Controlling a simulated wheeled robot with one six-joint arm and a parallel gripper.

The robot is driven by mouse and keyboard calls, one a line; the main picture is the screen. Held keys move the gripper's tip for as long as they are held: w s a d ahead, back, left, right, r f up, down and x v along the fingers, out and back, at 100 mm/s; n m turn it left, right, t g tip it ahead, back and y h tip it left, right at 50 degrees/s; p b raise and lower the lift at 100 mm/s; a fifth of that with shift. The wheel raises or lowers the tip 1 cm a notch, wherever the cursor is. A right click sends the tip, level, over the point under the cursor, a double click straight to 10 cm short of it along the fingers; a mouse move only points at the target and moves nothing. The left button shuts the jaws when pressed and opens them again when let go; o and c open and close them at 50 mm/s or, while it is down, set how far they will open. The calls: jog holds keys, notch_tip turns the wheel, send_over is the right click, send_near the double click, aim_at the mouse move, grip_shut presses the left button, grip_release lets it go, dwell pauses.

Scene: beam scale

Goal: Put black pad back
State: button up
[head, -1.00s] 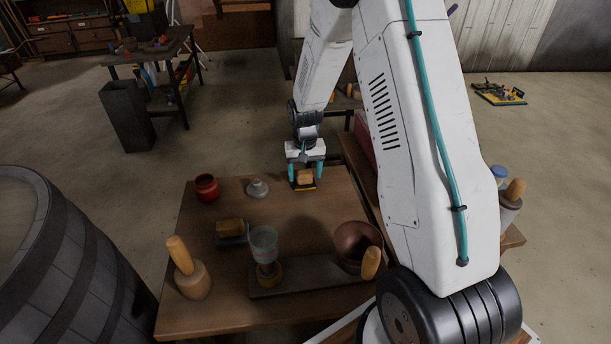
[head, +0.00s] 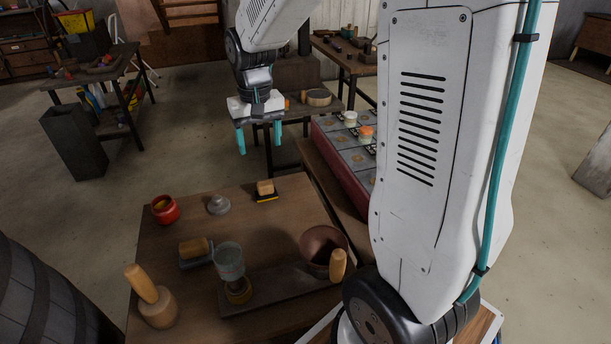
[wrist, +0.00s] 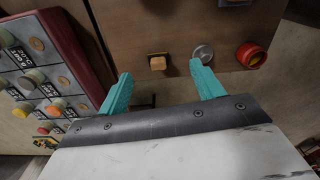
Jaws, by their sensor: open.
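The black pad (head: 267,198) has a wooden block handle on top and a yellow edge. It lies on the wooden table near its far edge, right of a small grey lid-like piece (head: 218,205). The pad also shows in the wrist view (wrist: 158,54), beyond my fingertips. My gripper (head: 260,141) has teal fingers spread apart with nothing between them. It is raised above and beyond the pad, clear of the table. A second wood-topped block with a grey-blue base (head: 196,260) lies nearer on the table.
A red-sided case (head: 335,157) with labelled compartments and jars stands beyond the right edge. A barrel (head: 40,300) stands at left.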

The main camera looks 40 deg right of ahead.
jog(key=s+a+r+n, duration=0.1)
jog(key=s+a+r, duration=0.1)
jog(key=s, duration=0.6)
jog(key=s+a+r+n, duration=0.1)
jog(key=s+a+r, duration=0.1)
jog(key=s, duration=0.7)
jog(key=s+a+r+n, duration=0.1)
jog(key=s+a+r, duration=0.2)
jog(key=s, duration=0.5)
jog(key=shift+s+r+t, duration=0.35)
jog(key=shift+t, duration=0.05)
